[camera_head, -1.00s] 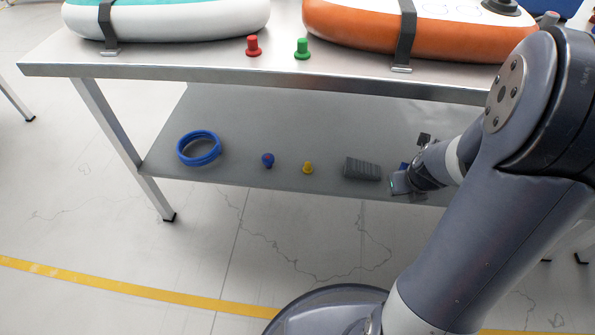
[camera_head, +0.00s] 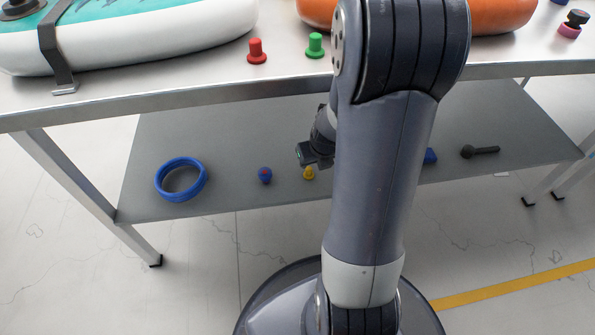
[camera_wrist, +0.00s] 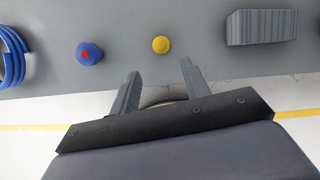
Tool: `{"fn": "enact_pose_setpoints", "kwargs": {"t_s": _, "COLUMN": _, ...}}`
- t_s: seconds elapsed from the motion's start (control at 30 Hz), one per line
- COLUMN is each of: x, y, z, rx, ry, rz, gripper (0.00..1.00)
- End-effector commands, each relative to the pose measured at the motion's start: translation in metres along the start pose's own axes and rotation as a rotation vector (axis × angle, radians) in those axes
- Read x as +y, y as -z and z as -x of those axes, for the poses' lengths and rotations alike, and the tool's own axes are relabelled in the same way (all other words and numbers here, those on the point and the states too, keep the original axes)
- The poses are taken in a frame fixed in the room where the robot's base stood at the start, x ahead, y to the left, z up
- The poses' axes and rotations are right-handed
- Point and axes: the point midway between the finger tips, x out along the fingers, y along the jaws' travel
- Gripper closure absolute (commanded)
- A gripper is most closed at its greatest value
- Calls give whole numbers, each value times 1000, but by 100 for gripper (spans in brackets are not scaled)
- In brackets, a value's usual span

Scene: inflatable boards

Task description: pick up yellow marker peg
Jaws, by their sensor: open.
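The yellow marker peg (camera_head: 309,173) stands on the grey lower shelf near its front edge, partly hidden by my gripper in the head view. In the wrist view the yellow peg (camera_wrist: 161,44) shows from above, beyond my fingertips and roughly between their lines. My gripper (camera_wrist: 160,68) is open and empty. In the head view my gripper (camera_head: 306,154) is just above and behind the peg, apart from it as far as I can tell.
A blue peg with a red top (camera_head: 265,175) stands left of the yellow one. Blue rings (camera_head: 181,179) lie further left. A grey ridged block (camera_wrist: 262,27) is to the right. The upper tabletop (camera_head: 180,98) overhangs the lower shelf (camera_head: 225,150). A dark tool (camera_head: 480,151) lies far right.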

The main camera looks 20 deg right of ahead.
Motion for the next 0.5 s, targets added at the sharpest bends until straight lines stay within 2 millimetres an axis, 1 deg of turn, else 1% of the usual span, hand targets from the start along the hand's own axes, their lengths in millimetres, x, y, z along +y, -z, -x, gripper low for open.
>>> {"fn": "enact_pose_setpoints", "kwargs": {"t_s": 0.03, "x": 0, "y": 2, "z": -10, "rx": 2, "ry": -1, "rz": 1, "gripper": 56}}
{"fn": "enact_pose_setpoints", "kwargs": {"t_s": 0.23, "x": 0, "y": 2, "z": -41, "rx": 1, "ry": 0, "rz": 2, "gripper": 56}}
{"fn": "enact_pose_setpoints", "kwargs": {"t_s": 0.3, "x": 0, "y": 1, "z": -47, "rx": 0, "ry": 0, "rz": 2, "gripper": 56}}
{"fn": "enact_pose_setpoints", "kwargs": {"t_s": 0.5, "x": 0, "y": 0, "z": -55, "rx": -1, "ry": 0, "rz": 1, "gripper": 56}}
